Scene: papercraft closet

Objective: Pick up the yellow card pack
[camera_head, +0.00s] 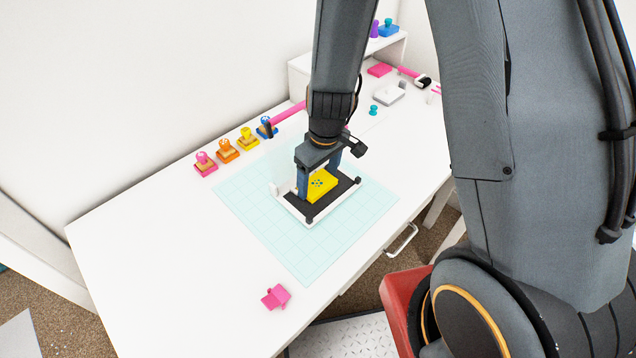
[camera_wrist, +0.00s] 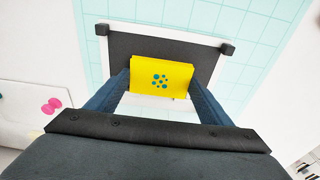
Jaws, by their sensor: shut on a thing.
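The yellow card pack (camera_head: 322,187) has a cluster of teal dots on its face. It is over a black pad with a white border, the tray (camera_head: 293,212), on the desk. My gripper (camera_head: 318,183) points down at it from above. In the wrist view the pack (camera_wrist: 174,76) sits between the two blue fingers of my gripper (camera_wrist: 160,84), which are shut on its left and right sides. I cannot tell whether the pack touches the tray or is slightly raised. The tray also shows in the wrist view (camera_wrist: 130,46), with dark corner blocks.
A pale teal grid mat (camera_head: 300,261) lies under the tray. Several coloured stamps (camera_head: 227,151) stand in a row at the back left. A pink piece (camera_head: 276,297) lies near the front. The left desk is clear.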

